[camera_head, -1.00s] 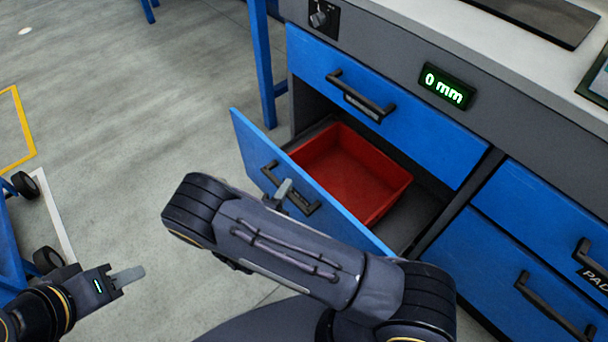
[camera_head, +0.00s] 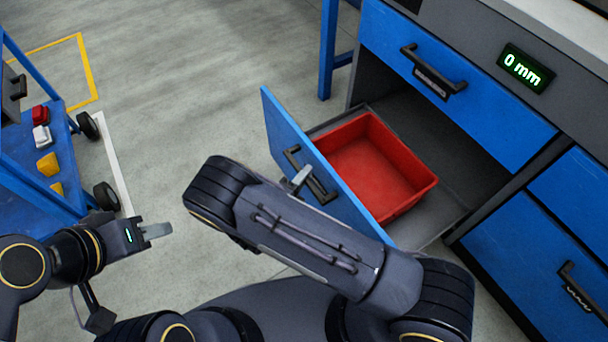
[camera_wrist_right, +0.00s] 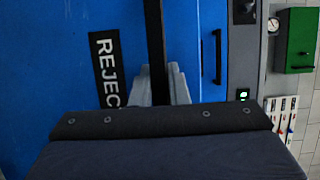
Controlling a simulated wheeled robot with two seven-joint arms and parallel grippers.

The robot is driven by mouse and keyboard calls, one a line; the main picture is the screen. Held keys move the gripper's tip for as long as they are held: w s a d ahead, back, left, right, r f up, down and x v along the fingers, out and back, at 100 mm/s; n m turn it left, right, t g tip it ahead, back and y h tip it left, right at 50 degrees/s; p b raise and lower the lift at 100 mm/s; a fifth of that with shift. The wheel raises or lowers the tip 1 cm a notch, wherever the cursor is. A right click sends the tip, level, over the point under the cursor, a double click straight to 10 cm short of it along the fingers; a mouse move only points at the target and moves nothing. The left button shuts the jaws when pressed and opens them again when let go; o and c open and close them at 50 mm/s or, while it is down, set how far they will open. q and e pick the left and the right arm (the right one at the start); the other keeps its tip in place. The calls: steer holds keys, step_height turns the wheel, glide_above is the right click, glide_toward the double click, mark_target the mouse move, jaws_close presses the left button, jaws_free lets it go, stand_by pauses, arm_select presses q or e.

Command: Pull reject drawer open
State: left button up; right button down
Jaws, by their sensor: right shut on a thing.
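The reject drawer (camera_head: 350,208) is a blue-fronted lower drawer, pulled well out of the grey cabinet, with a red bin (camera_head: 375,165) inside. Its black handle (camera_head: 311,176) is on the front panel. My right gripper (camera_head: 300,178) is shut on this handle. In the right wrist view the fingers (camera_wrist_right: 160,88) close around the dark handle bar (camera_wrist_right: 155,40), beside a partly hidden label reading "REJEC" (camera_wrist_right: 105,70). My left gripper (camera_head: 158,231) is at the left, away from the drawer, above the floor; its finger gap cannot be made out.
A shut blue drawer (camera_head: 500,100) is above, with a "0 mm" display (camera_head: 525,68) beside it. More blue drawers (camera_head: 545,250) are at the right. A blue cart (camera_head: 20,160) with small red, white and yellow items stands at the left. Floor between cart and drawer is clear.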

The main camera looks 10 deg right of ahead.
steer(key=c, duration=1.4)
jaws_free()
steer(key=p+v, duration=0.1)
steer(key=v, duration=0.6)
steer(key=shift+s+a, duration=0.3)
steer(key=shift+a, duration=0.05)
